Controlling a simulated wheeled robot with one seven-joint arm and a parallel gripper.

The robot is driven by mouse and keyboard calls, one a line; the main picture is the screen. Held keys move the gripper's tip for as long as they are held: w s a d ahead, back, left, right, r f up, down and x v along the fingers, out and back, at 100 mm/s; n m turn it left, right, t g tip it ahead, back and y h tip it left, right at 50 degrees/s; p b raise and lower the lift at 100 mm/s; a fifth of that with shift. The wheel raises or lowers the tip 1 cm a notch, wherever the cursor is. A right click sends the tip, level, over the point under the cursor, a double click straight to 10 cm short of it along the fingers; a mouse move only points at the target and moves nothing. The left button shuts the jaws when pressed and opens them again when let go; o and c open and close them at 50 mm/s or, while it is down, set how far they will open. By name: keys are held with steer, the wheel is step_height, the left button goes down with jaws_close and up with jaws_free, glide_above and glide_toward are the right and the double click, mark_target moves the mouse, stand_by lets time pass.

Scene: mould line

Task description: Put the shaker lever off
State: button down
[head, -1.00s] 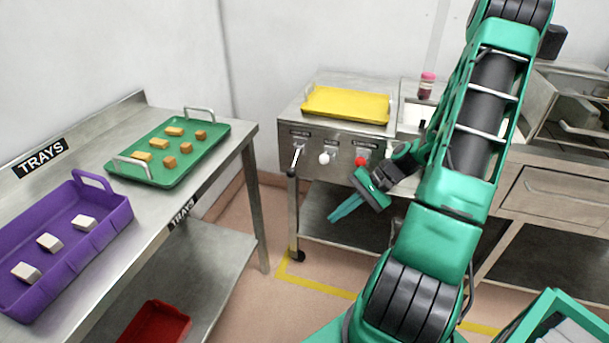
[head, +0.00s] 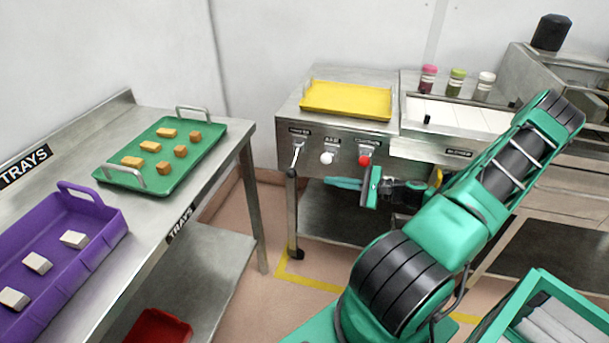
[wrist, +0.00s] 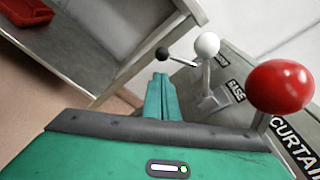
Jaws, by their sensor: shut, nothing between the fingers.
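Three levers stand on the front of the steel machine. The leftmost has a black knob (wrist: 162,53), which I take as the shaker lever (head: 297,153); its label is too small to read surely. It slants downward in the head view. Beside it are a white-knobbed lever (head: 327,158) labelled BASE and a red-knobbed lever (head: 364,160) labelled CURTAIN. My gripper (head: 330,181) is shut and empty, below the white and red knobs, fingers pointing left towards the black knob. In the wrist view its fingertips (wrist: 159,78) are just short of the black knob, apparently apart from it.
A yellow tray (head: 346,101) lies on the machine top. At left, a table (head: 233,137) holds a green tray (head: 199,155) and a purple tray (head: 108,243). A red bin (head: 158,327) is on its lower shelf. Floor between is clear.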

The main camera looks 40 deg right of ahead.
steer(key=shift+d, duration=0.15)
glide_toward(294, 161)
steer(key=w+a+f, duration=0.2)
steer(key=a+f, duration=0.2)
steer(key=shift+w+f, duration=0.35)
steer(key=shift+f, duration=0.05)
